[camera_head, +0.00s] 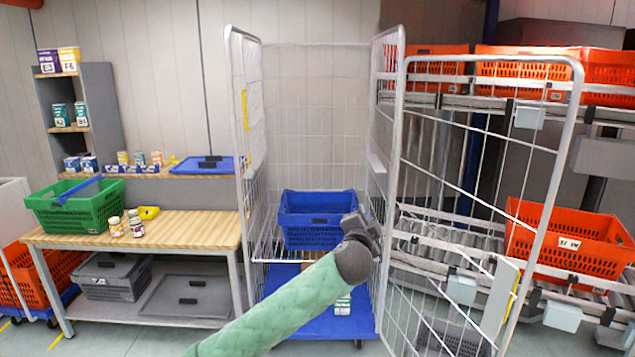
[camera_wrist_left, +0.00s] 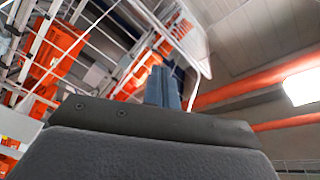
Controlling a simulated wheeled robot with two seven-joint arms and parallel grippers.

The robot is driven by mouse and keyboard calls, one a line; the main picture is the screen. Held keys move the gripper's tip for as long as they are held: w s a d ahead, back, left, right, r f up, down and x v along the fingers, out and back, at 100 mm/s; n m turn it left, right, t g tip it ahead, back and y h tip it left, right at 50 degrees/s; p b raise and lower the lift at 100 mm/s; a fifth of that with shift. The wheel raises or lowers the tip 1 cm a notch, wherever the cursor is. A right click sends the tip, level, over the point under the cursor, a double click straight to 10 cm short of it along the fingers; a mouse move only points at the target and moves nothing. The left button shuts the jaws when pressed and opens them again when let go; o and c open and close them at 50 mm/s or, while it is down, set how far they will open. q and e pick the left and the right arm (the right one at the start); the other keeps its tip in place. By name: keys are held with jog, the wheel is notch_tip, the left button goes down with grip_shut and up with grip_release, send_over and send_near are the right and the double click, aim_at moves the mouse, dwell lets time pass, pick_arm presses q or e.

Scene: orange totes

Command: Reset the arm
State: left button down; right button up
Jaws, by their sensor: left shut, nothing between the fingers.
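My left arm, in a green padded sleeve, reaches up from the bottom middle of the head view. Its gripper (camera_head: 358,222) is raised in front of the wire roll cage (camera_head: 245,130), near the right edge of the blue crate (camera_head: 318,238). I cannot tell whether it touches the cage. In the left wrist view the fingers (camera_wrist_left: 162,88) are together and empty, pointing up with cage bars and orange totes behind them. My right gripper is in neither view.
A wooden table (camera_head: 190,229) at left holds a green crate (camera_head: 75,213) and small bottles. The cage's open door (camera_head: 572,100) stands at right, before a roller rack with orange totes (camera_head: 570,235). Grey floor (camera_head: 110,340) is clear at bottom left.

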pick_arm(q)
jog(key=s+a+f+n+g+y, duration=0.1)
jog(key=s+a+f+n+g, duration=0.45)
jog(key=f, duration=0.85)
jog(key=s+a+f+n+g+y, duration=0.15)
jog(key=s+a+f, duration=0.25)
jog(key=a+f, duration=0.75)
jog(key=s+a+f+n+g+y, duration=0.15)
jog(key=s+a+f+n, duration=0.3)
jog(key=f, duration=1.15)
jog(key=s+a+f+n+g, duration=0.1)
jog(key=s+a+f+g, duration=0.15)
jog(key=s+f, duration=0.55)
jog(key=s+a+f+g, duration=0.1)
jog(key=s+a+f, duration=0.3)
jog(key=s+f, duration=0.35)
jog(key=s+f+g, duration=0.2)
jog(key=s+f, duration=0.3)
jog(key=s, duration=0.7)
jog(key=s+f+g, duration=0.1)
jog(key=s+f, duration=0.5)
jog(key=s, duration=0.6)
jog(key=shift+a+n+g, duration=0.35)
jog(key=shift+g, duration=0.05)
